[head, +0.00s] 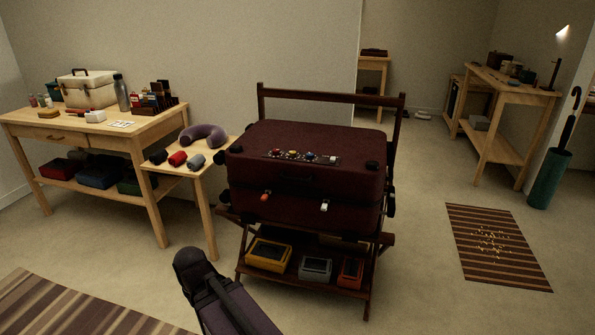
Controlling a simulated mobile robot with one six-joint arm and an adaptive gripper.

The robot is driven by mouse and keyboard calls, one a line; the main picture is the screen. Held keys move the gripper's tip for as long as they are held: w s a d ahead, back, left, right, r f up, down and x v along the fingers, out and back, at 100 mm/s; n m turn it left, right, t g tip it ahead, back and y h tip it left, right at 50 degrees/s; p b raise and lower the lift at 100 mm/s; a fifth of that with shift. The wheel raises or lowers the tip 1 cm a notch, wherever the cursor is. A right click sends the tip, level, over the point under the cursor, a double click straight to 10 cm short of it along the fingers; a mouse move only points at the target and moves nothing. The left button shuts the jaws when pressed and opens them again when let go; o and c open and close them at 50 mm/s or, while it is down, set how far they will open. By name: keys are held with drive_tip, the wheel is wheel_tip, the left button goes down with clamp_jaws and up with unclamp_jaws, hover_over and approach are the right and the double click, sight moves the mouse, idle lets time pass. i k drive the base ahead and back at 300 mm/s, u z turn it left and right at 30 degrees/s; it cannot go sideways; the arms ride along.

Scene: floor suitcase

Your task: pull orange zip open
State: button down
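A dark maroon suitcase (305,163) lies flat on a dark wooden luggage rack (334,98). A white zip pull (324,206) is on the same side, further right. The zip line is too dark to tell how far it is open. Part of my dark arm shows at the bottom of the head view, in front of and below the suitcase. My gripper itself cannot be made out in this view.
Yellow, grey and orange boxes (268,255) sit on the rack's lower shelf. A low wooden table with a purple neck pillow (203,135) stands close on the left. The floor to the right is clear up to a striped mat (495,245).

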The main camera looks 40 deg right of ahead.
sight(264, 197)
drive_tip(key=u, duration=0.2)
drive_tip(key=k, duration=1.35)
drive_tip(key=z, duration=1.05)
drive_tip(key=i, duration=1)
